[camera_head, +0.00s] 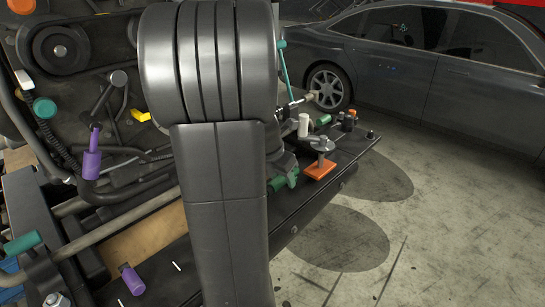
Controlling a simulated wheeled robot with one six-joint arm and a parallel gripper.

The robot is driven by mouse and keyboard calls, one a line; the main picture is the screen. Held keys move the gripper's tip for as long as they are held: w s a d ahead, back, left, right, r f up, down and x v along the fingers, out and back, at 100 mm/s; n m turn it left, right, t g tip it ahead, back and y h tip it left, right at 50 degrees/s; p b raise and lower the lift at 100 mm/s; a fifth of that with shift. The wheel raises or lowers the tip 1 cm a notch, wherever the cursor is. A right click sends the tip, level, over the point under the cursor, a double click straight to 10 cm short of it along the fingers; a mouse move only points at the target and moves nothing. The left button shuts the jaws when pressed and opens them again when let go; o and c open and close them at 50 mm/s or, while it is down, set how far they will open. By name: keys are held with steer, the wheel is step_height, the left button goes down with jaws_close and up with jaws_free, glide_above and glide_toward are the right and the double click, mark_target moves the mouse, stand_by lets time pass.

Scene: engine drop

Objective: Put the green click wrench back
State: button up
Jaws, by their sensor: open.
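I cannot tell for certain which green-handled tool is the click wrench. A green handle (283,182) lies low beside my arm at the bench, partly hidden by it. A green cylinder (322,120) lies farther back on the dark bench top. A thin teal rod (284,65) stands slanted beside my upper arm, and another green handle (22,243) sits at the far left. My arm fills the middle of the view, and I cannot make out my gripper behind it. A dark grey part shows at the arm's right edge, too covered to identify.
The dark bench (345,158) holds an orange-based stand (320,168) and several small tools. The engine (60,50) fills the left, with purple-handled tools (92,160) near it. A grey car (430,50) stands behind. Open concrete floor (450,220) lies at right.

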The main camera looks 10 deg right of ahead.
steer(key=v, duration=1.2)
steer(key=shift+a, duration=0.15)
steer(key=x, duration=1.3)
steer(key=shift+f, duration=0.15)
steer(key=shift+w+d, duration=0.1)
steer(key=shift+d, duration=0.15)
steer(key=shift+p, duration=0.5)
steer(key=shift+r+b, duration=0.4)
steer(key=shift+r, duration=0.45)
